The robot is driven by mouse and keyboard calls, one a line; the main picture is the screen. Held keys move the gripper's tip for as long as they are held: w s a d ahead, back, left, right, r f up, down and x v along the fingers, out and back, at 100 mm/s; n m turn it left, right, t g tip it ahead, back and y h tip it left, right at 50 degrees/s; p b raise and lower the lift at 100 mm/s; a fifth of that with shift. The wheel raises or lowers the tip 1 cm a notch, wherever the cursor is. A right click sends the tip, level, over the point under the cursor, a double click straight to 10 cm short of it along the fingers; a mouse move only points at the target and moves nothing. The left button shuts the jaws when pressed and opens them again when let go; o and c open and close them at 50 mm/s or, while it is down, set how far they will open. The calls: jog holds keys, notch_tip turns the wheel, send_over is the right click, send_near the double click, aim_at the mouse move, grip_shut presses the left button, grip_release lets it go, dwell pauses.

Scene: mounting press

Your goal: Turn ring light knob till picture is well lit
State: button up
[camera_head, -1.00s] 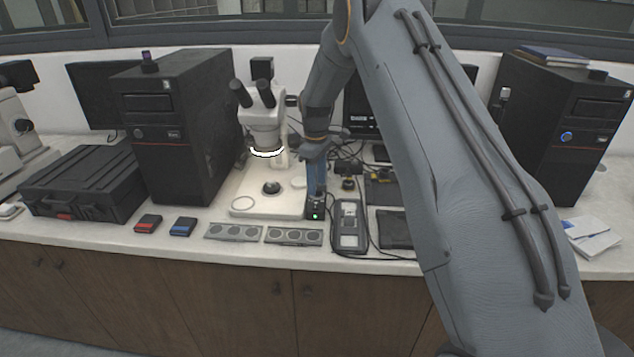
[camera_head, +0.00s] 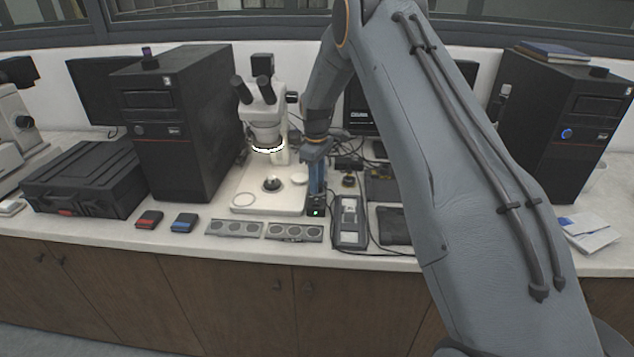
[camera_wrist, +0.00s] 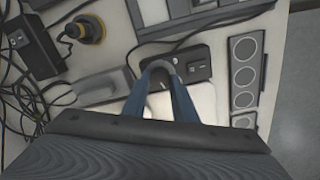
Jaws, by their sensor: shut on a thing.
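The ring light's small black control box (camera_head: 315,212) has a lit green lamp and stands at the front right of the microscope base. It also shows in the wrist view (camera_wrist: 195,62). My gripper (camera_head: 316,192) comes down on it from above. The ring light (camera_head: 268,150) glows white under the head of the white stereo microscope (camera_head: 264,112). The monitor (camera_head: 362,118) is mostly hidden by my arm; its visible strip is dark with small pale text.
A grey device with a pale panel (camera_head: 349,222) stands close right of the box, with loose cables behind. A black computer tower (camera_head: 175,120) stands left of the microscope. The front bench edge is clear.

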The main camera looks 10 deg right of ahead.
jog(key=m+b, duration=0.4)
jog(key=m, duration=0.2)
jog(key=shift+w, duration=0.1)
jog(key=m+b, duration=0.2)
jog(key=m, duration=0.3)
jog(key=shift+m, duration=0.4)
dwell(0.3)
jog(key=o, duration=1)
jog(key=shift+o, duration=0.2)
jog(key=shift+r+b, duration=1.25)
jog(key=shift+r, duration=2.7)
